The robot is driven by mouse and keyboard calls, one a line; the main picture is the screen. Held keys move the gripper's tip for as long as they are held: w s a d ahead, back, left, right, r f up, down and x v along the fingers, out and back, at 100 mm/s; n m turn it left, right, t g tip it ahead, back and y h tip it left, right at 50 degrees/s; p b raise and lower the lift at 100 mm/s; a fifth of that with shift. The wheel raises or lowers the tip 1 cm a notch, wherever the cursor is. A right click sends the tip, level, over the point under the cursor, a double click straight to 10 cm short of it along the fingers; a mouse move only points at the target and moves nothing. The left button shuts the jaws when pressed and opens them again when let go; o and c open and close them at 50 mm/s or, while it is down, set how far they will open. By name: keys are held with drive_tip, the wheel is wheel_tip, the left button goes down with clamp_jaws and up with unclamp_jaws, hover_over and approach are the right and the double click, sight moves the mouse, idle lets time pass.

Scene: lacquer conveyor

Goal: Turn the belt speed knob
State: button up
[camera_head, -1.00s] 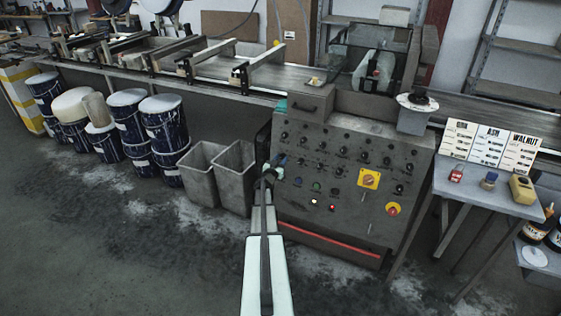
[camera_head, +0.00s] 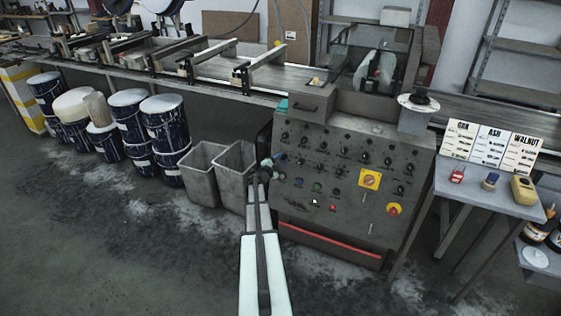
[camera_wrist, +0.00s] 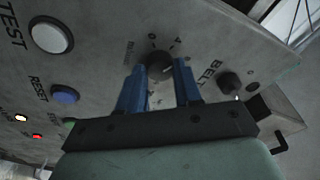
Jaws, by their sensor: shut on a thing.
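My gripper (camera_wrist: 160,88) has its two blue fingers closed on either side of a black knob (camera_wrist: 160,66) on the grey control panel (camera_head: 345,225). Small scale marks, among them "0" and "4", stand around this knob, and a small label beside it is too blurred to read. The word BELT is printed to its right, next to a second dark knob (camera_wrist: 229,82); I cannot tell for certain which knob it names. In the head view my gripper (camera_head: 272,164) is at the panel's left edge, and the knob in it is too small to make out.
A white button (camera_wrist: 50,36) marked TEST and a blue button (camera_wrist: 65,95) marked RESET lie to the left. The head view shows a yellow-backed switch (camera_head: 370,179), a red stop button (camera_head: 394,210), grey bins (camera_head: 236,174) left of the panel, and a side table (camera_head: 485,190) at right.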

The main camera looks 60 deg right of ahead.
drive_tip(key=m, duration=0.5)
drive_tip(key=shift+w+r+g+y, duration=0.1)
drive_tip(key=shift+r+g+y, duration=0.05)
drive_tip(key=shift+g+y, duration=0.2)
drive_tip(key=m+y, duration=0.1)
drive_tip(key=m, duration=0.3)
drive_tip(key=shift+r, duration=0.1)
drive_tip(key=m+y, duration=0.1)
drive_tip(key=m, duration=0.3)
drive_tip(key=shift+r+m, duration=0.15)
drive_tip(key=shift+m, duration=1.45)
drive_tip(key=shift+d+m, duration=0.1)
drive_tip(key=shift+m, duration=0.2)
drive_tip(key=o, duration=1)
